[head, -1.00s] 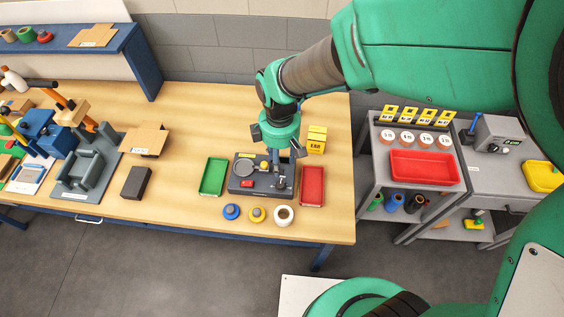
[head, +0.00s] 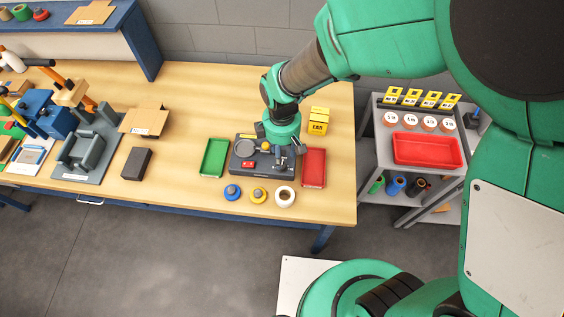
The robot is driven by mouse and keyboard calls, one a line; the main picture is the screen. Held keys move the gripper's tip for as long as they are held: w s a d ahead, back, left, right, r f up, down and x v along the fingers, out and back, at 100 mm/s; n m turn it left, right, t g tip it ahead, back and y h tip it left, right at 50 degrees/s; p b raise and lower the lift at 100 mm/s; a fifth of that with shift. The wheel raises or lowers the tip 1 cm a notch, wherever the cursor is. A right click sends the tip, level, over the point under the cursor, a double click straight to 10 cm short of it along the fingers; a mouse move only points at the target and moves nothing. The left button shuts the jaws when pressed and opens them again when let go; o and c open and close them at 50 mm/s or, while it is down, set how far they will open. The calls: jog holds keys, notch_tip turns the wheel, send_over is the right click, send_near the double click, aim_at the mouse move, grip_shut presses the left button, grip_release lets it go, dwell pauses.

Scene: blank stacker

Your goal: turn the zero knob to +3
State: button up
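A dark grey device (head: 240,167) with a round light-grey pan, a red button and a yellow label sits on the wooden table between the green and red trays. My gripper (head: 281,162) points down over the right part of this device, with its fingertips close to the top. The zero knob cannot be made out clearly; the gripper covers that right part. At this size I cannot tell whether the fingers touch a knob or how far they are apart. No knob scale or reading is legible.
A green tray (head: 205,158) stands left of the device and a red tray (head: 322,168) right of it. A yellow box (head: 318,121) stands behind. A grey cart (head: 372,150) is at right.

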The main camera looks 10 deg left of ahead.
jog(key=shift+f+b, duration=0.35)
jog(key=shift+f, duration=2.85)
grip_shut()
